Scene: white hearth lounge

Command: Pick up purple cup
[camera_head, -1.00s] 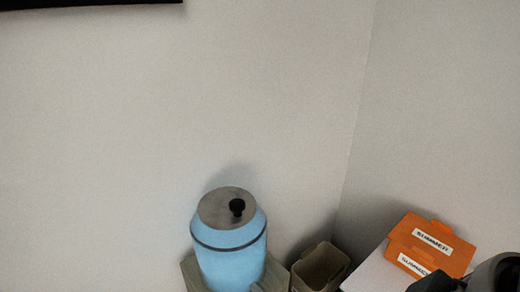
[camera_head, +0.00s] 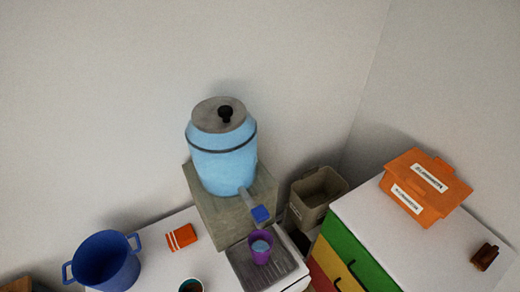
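The purple cup (camera_head: 261,247) stands upright on a grey ridged drip tray (camera_head: 239,267), just below the blue tap (camera_head: 260,214) of a water dispenser. Its inside looks light blue. The light blue dispenser (camera_head: 222,160) with a grey lid stands on a grey-beige block (camera_head: 217,216). Neither of my grippers shows in the head view.
A blue pot (camera_head: 104,262), an orange packet (camera_head: 182,237) and a small round cup (camera_head: 191,286) are on the white table (camera_head: 150,265). At right, a white-topped cabinet (camera_head: 394,234) carries an orange box (camera_head: 424,188) and a brown object (camera_head: 485,257). A beige bin (camera_head: 317,195) stands between.

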